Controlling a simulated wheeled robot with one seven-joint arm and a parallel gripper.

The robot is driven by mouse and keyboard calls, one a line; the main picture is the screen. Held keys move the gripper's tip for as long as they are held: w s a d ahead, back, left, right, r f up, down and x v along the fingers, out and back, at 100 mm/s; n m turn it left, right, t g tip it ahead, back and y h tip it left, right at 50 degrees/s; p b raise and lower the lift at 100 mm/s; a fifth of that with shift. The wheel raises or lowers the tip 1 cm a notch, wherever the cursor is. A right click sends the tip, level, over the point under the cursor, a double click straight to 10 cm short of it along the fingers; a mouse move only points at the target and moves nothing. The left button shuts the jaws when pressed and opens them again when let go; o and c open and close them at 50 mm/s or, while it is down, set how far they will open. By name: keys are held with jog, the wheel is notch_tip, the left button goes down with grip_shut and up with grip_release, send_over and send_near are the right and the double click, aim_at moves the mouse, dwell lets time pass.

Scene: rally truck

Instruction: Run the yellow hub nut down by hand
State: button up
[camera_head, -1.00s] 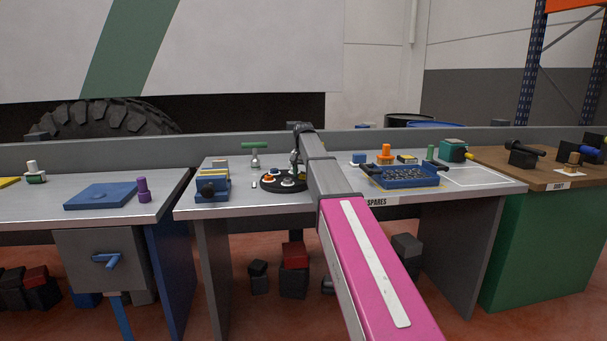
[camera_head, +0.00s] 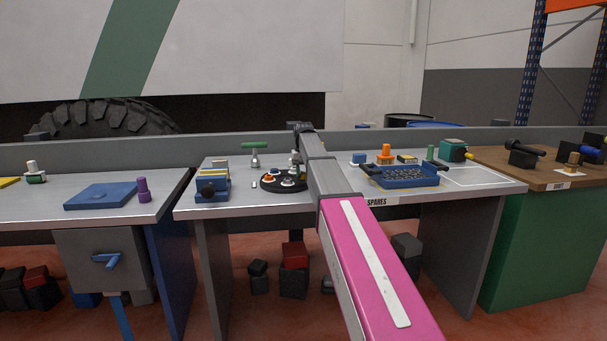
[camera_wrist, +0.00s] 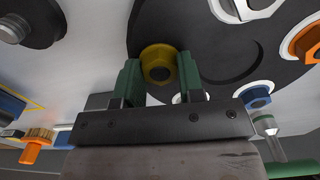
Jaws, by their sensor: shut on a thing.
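The yellow hub nut (camera_wrist: 156,51) sits between the green fingers of my gripper (camera_wrist: 160,68) in the wrist view. My gripper is shut on it, with one finger on each side. The nut is over the black round hub (camera_wrist: 225,45), near its edge; how far down it sits, I cannot tell. In the head view the hub (camera_head: 268,186) lies on the grey bench, partly behind my arm. The nut itself is not clear there.
Other nuts on white rings, an orange one (camera_wrist: 306,43) and a blue one (camera_wrist: 258,97), sit around the hub. A green T-handle tool (camera_head: 254,149) stands behind. A blue tray (camera_head: 405,182) lies right of my arm.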

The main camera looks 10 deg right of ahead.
aim_at(303, 174)
jog(key=shift+n, duration=1.5)
jog(key=o, duration=0.9)
notch_tip(303, 174, up, 11)
jog(key=shift+f, duration=0.1)
